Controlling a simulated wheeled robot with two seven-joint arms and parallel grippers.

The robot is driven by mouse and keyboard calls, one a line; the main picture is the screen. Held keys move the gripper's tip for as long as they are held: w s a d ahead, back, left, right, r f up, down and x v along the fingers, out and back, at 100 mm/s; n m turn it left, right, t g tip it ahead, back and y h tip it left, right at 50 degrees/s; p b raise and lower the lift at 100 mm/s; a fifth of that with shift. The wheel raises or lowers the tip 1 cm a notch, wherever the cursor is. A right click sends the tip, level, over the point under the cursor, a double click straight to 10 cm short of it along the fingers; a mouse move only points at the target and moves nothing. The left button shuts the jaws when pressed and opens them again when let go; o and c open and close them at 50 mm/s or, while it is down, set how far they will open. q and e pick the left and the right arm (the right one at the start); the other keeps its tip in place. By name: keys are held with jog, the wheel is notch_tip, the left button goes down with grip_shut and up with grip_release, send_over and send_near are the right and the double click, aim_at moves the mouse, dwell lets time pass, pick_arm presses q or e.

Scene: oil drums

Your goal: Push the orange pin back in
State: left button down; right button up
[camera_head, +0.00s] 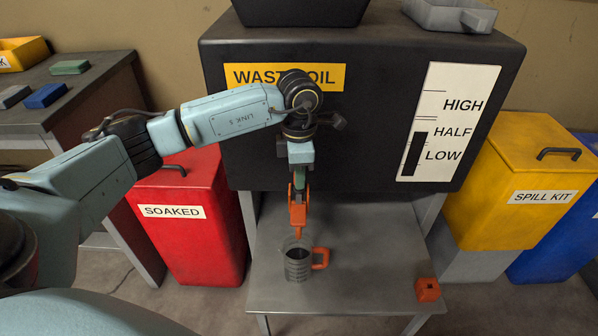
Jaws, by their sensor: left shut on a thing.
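My left gripper (300,181) points down in front of the black waste oil tank (370,110). It is shut on an orange part (298,214) that reaches down toward the jug; I cannot tell whether this is the pin or a tap piece, or whether it joins the tank. A grey ribbed jug (297,266) with an orange handle stands upright below, dark inside. A small orange block (428,290) with a dark spot lies near the table's right edge. No separate pin can be made out. My right gripper is out of view.
The grey metal table (350,285) is clear between jug and block. A red SOAKED bin (190,235) stands left, a yellow SPILL KIT bin (505,190) right. The tank's level gauge (448,122) has a black bar between LOW and HALF.

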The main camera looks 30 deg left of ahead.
pick_arm(q)
jog(key=shift+s+f+b, duration=0.1)
jog(key=shift+f+b, duration=0.3)
jog(key=shift+f, duration=0.4)
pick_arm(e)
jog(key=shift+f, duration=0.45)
pick_arm(q)
jog(key=c, duration=1.2)
grip_release()
jog(key=shift+o, duration=0.2)
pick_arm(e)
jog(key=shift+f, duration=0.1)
pick_arm(q)
notch_tip(320, 180, up, 13)
jog(key=p, duration=0.3)
jog(key=shift+r+p, duration=0.2)
jog(key=shift+p, duration=0.2)
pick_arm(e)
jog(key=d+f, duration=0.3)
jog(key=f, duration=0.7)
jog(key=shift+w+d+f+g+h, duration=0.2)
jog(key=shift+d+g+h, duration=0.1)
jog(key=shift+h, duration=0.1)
